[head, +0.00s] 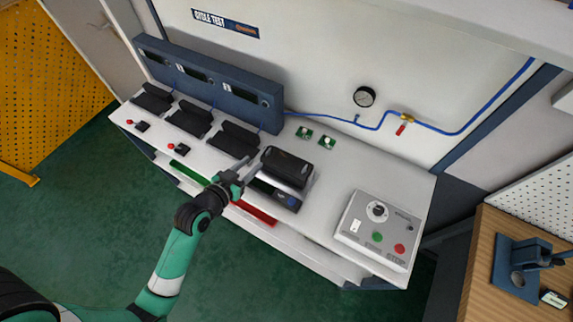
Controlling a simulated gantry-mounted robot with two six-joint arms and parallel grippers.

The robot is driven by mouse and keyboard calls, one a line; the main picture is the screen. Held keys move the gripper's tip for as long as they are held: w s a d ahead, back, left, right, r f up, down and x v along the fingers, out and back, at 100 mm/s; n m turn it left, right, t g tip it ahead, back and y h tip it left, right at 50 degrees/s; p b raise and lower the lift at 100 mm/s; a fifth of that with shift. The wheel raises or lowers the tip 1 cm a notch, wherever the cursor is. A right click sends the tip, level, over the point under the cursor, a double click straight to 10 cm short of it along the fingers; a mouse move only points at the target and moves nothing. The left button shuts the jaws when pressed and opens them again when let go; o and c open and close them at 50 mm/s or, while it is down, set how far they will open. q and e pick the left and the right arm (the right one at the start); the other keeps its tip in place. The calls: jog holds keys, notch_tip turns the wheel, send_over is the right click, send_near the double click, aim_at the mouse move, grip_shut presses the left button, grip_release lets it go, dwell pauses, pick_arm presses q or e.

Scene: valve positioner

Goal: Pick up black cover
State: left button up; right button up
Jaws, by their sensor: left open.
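A black, rounded box-shaped cover (288,165) sits near the middle of the white bench (325,217). It is just behind a dark flat device (274,195) with a blue round mark; I cannot tell whether they touch. My left gripper (247,168) is open, its fingers directed at the left side of the cover. The fingertips are close to the cover, but contact is not clear. No part of the cover appears held. My right gripper is not in view.
Several black units (193,118) stand left, below a blue panel (211,80). A green tray (190,173) and red tray (254,213) lie along the front edge. A grey control box (379,232) stands right.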

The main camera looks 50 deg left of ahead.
aim_at(267, 152)
pick_arm(q)
jog(key=x, duration=0.2)
jog(key=b+x, duration=0.1)
jog(key=x, duration=0.2)
jog(key=b+x, duration=0.1)
jog(key=x, duration=0.2)
jog(key=shift+w+d+f, duration=0.15)
jog(key=shift+f, duration=0.25)
jog(key=shift+w, duration=0.25)
grip_shut()
dwell(0.7)
